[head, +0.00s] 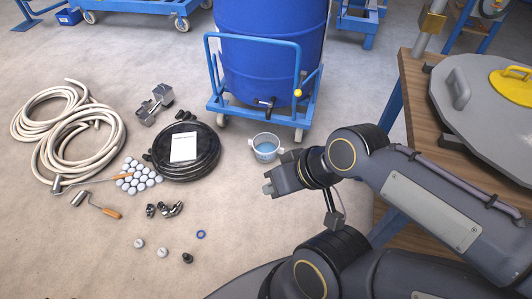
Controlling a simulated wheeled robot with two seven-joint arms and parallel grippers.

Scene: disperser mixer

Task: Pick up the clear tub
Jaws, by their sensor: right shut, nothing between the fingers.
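The clear tub (258,157) is a small round see-through container with side lugs, bluish inside. It stands upright on the floor below the drum's tap, in front of the blue cart. My right gripper (267,183) is shut and empty. In the picture it lies just below and to the right of the tub, pointing left. A gap shows between them in the picture, and I cannot tell the height difference. My left gripper is not in view.
A blue drum (270,50) stands on a blue wheeled cart (262,115) behind the tub. A coiled black hose (205,160), pale hoses (85,150) and small tools lie left. A wooden table (425,125) with a grey lid (480,110) stands right.

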